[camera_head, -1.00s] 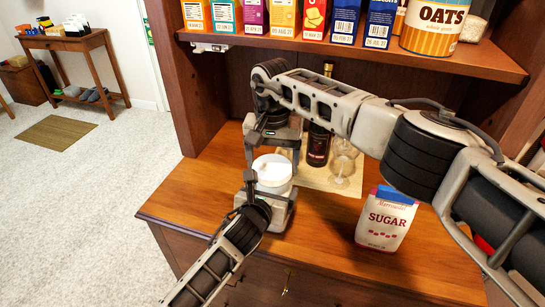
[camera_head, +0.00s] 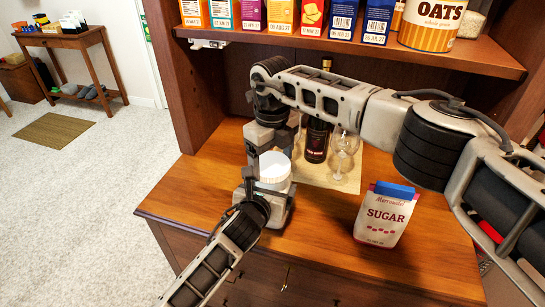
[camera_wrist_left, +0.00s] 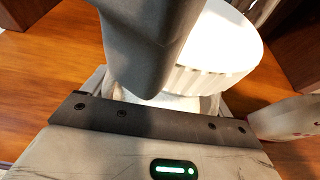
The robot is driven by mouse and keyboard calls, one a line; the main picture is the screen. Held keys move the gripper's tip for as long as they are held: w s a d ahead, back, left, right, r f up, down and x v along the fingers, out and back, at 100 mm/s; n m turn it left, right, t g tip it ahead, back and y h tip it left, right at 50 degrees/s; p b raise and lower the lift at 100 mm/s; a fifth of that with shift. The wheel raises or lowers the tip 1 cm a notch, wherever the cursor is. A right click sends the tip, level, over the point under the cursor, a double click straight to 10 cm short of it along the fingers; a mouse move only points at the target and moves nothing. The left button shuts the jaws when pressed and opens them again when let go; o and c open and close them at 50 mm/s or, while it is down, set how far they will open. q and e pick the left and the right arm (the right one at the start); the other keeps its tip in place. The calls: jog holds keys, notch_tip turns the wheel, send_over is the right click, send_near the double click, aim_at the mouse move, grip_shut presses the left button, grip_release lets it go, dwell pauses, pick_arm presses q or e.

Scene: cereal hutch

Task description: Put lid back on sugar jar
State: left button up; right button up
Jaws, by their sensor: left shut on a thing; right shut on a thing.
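The sugar jar (camera_head: 276,186) stands upright on the wooden counter, its body largely hidden by my grippers. Its white ribbed lid (camera_head: 274,165) sits at the top of the jar; it also shows large in the left wrist view (camera_wrist_left: 225,40). Whether it is fully seated I cannot tell. My left gripper (camera_head: 268,200) is shut around the jar body from the front. My right gripper (camera_head: 264,168) reaches down from above and is shut on the lid; its dark finger (camera_wrist_left: 150,45) covers the lid's left side in the left wrist view.
A sugar bag (camera_head: 385,214) stands on the counter to the right. Behind the jar are a dark bottle (camera_head: 316,142) and glassware (camera_head: 343,150) on a pale board (camera_head: 325,179). A shelf (camera_head: 370,52) with boxes and an oats tin (camera_head: 433,22) is above. The front counter is clear.

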jog(key=m, duration=0.7)
jog(key=shift+a+m, duration=0.15)
jog(key=shift+m, duration=0.25)
jog(key=m, duration=0.4)
jog(key=shift+a+m, duration=0.1)
jog(key=shift+m, duration=0.3)
jog(key=m, duration=0.2)
jog(key=shift+m, duration=0.4)
jog(key=m, duration=0.4)
jog(key=shift+a+m, duration=0.1)
jog(key=shift+m, duration=0.3)
jog(key=m, duration=0.6)
jog(key=shift+w, duration=0.2)
jog(key=o, duration=0.9)
jog(key=shift+r, duration=0.1)
